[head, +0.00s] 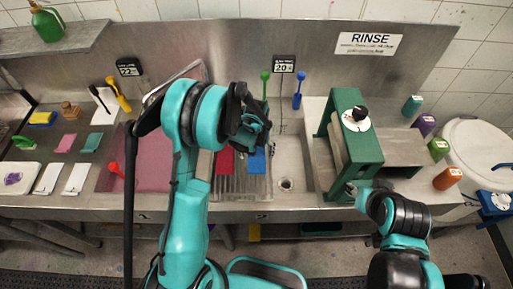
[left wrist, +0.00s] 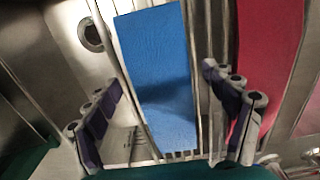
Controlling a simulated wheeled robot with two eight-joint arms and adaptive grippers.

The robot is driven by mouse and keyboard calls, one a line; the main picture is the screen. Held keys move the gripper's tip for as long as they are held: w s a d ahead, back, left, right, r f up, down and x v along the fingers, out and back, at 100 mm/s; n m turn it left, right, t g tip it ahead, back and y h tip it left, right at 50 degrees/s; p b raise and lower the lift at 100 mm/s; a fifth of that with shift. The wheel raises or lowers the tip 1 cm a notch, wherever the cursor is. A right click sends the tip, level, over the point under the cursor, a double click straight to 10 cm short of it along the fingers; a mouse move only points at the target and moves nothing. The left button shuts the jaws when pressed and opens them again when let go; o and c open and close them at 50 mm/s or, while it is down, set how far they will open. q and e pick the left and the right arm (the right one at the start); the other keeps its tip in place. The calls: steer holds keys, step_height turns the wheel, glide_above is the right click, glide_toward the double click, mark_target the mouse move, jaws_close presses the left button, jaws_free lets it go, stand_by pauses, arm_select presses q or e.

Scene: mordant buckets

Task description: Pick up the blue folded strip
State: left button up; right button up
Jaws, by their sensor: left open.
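The blue folded strip (head: 257,162) lies on the ribbed metal drainer, partly hidden by my left gripper in the head view. In the left wrist view the strip (left wrist: 158,70) runs between the two fingers, with a shadow across its lower part. My left gripper (left wrist: 161,80) is open, one finger on each side of the strip in that view. The gripper also shows in the head view (head: 254,128), above the drainer. My right gripper (head: 352,189) is small and partly hidden near the front edge below the green press; its jaws cannot be made out.
A red strip (head: 224,162) lies beside the blue one on the drainer. A sink basin with a drain hole (head: 286,184) is to the right. A green press (head: 352,140) stands beyond it. Green and blue upright tools (head: 298,88) stand behind the drainer.

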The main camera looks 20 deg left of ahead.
arm_select(q)
steer(key=c, duration=1.3)
steer(key=shift+r, duration=0.1)
